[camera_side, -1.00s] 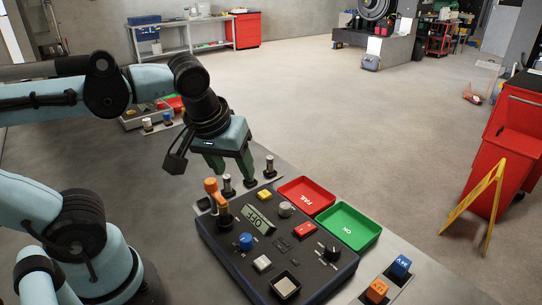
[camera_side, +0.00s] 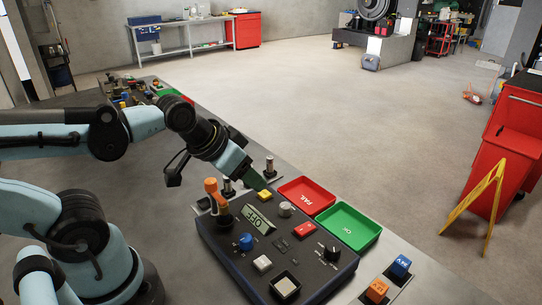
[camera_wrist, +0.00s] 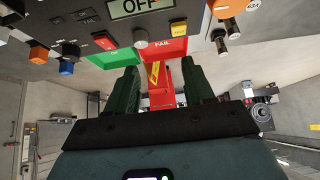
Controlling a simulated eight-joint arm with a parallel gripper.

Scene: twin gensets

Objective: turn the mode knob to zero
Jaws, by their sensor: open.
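The control panel (camera_side: 225,248) is a dark box with a display reading OFF (camera_side: 258,218). A black pointer knob (camera_side: 331,253) with scale marks sits at its right corner. A round grey knob (camera_side: 285,209) stands near the far edge, and a blue knob (camera_side: 246,241) near the left middle. No readable label shows which is the mode knob. My gripper (camera_side: 262,187) is tilted down above the panel's far edge, near the yellow button (camera_side: 264,195). In the wrist view its two green fingers (camera_wrist: 160,88) are apart with nothing held between them.
An orange-topped lever (camera_side: 212,192) stands at the panel's left corner. Upright metal pegs (camera_side: 269,166) stand by the gripper. Orange (camera_side: 377,290) and blue (camera_side: 400,265) cubes sit right.

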